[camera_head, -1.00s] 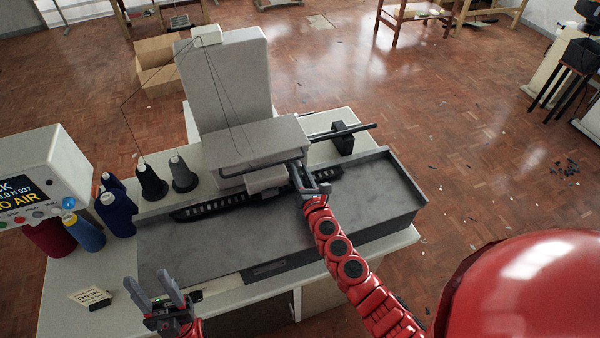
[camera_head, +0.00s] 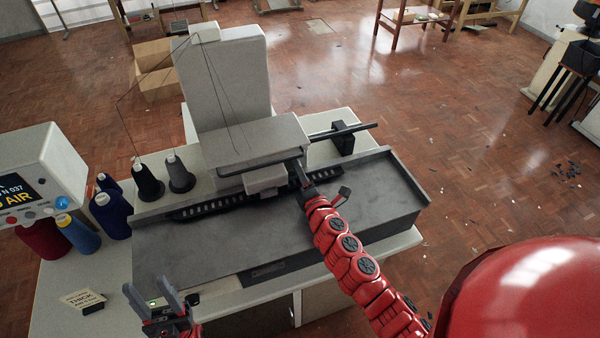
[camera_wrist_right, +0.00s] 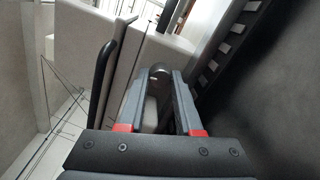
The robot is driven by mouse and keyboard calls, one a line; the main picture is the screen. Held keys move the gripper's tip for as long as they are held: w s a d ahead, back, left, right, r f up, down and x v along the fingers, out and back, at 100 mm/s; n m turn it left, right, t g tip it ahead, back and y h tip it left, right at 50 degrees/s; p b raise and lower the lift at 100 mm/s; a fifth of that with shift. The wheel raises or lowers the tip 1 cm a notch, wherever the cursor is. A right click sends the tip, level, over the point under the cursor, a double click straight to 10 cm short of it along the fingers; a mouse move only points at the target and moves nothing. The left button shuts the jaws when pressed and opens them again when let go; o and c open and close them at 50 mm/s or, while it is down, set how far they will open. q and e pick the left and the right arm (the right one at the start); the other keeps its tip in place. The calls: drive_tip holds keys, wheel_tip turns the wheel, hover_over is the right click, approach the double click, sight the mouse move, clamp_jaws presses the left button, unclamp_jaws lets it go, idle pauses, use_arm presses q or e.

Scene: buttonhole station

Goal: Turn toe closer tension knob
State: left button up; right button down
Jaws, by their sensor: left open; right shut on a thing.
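The buttonhole machine (camera_head: 262,141) stands on the table, a grey block-like head with a pale upright panel behind it. My right gripper (camera_head: 298,172) reaches in at the right end of the head, near the dark slotted rail. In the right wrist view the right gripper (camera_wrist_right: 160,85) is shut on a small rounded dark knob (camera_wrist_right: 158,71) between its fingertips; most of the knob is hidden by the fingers. In the head view the knob is hidden behind the gripper. My left gripper (camera_head: 163,300) is open and empty at the front left, above the table edge.
A control box with a display (camera_head: 35,175) stands at the left. Thread cones (camera_head: 148,180) and blue spools (camera_head: 110,212) stand beside the machine. A small sign reading THICK (camera_head: 82,300) lies on the table. The grey machine bed (camera_head: 230,245) is clear at the front.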

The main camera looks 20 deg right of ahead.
drive_tip(key=shift+m, duration=0.6)
drive_tip(key=c, duration=0.9)
unclamp_jaws()
drive_tip(key=shift+o, duration=0.2)
